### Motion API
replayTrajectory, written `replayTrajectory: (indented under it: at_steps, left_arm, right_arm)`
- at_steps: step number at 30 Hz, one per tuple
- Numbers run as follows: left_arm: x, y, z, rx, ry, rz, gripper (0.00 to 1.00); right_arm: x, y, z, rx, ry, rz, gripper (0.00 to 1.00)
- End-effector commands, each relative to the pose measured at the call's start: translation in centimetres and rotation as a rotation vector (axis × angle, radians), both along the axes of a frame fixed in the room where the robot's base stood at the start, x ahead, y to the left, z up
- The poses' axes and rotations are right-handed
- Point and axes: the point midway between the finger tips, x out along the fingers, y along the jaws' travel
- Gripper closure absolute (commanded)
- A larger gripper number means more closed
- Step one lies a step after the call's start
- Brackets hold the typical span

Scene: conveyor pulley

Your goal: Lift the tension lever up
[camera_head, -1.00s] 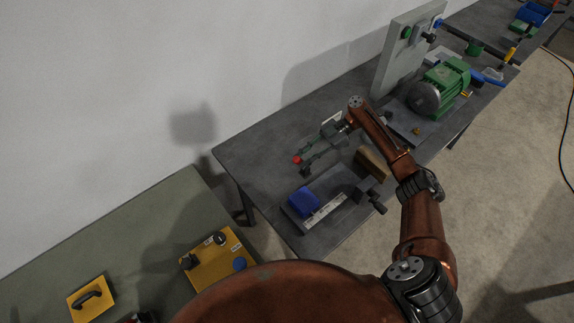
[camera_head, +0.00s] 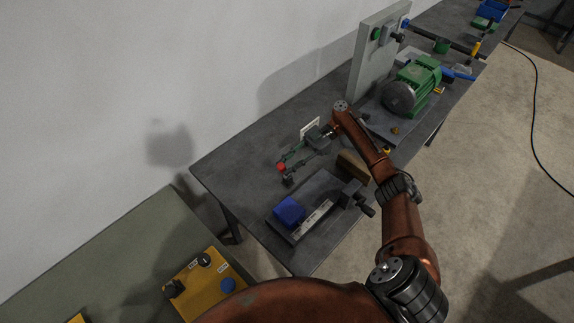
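A small red ball knob (camera_head: 281,167), which looks like the tension lever's end, shows over the dark table. The rest of the lever is too small or hidden to make out. My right gripper (camera_head: 286,169) comes down from the upper right, fingers pointing left and toward the front. Its two fingers are apart, one on the far side of the knob and one on the near side. I cannot tell whether either finger touches the knob. My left gripper is not in view.
A vise-like fixture with a blue block (camera_head: 289,211) stands in front, by a brown block (camera_head: 352,167). A green motor (camera_head: 415,85) and grey upright panel (camera_head: 372,65) stand behind right. A yellow panel (camera_head: 203,290) lies lower left. The table's left end is clear.

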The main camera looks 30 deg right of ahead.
Motion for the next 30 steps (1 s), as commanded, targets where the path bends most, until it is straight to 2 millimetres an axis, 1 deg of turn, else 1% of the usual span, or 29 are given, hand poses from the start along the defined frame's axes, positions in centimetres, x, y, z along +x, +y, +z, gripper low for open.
replayTrajectory:
  at_steps: [1,5,11,14,17,24,30]
  left_arm:
    - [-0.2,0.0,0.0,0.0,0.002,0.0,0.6]
    - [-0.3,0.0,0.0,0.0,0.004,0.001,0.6]
    - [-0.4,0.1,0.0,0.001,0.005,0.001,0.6]
    - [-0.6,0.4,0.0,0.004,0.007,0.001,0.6]
    - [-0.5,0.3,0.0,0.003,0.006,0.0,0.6]
    - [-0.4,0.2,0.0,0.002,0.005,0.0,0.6]
    - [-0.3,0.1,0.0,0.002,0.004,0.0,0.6]
  right_arm:
    - [0.0,0.0,0.0,0.0,0.0,0.001,0.71]
    - [0.0,0.0,0.0,0.0,0.0,0.002,0.62]
    - [0.0,0.1,0.0,0.0,0.0,0.003,0.62]
    - [0.0,-0.1,0.1,0.0,-0.001,0.003,0.62]
    - [0.1,-0.9,0.4,-0.001,-0.001,0.002,0.62]
    - [0.2,-4.8,1.8,0.001,-0.001,-0.001,0.62]
    - [0.2,-6.6,2.3,0.0,0.0,0.001,0.62]
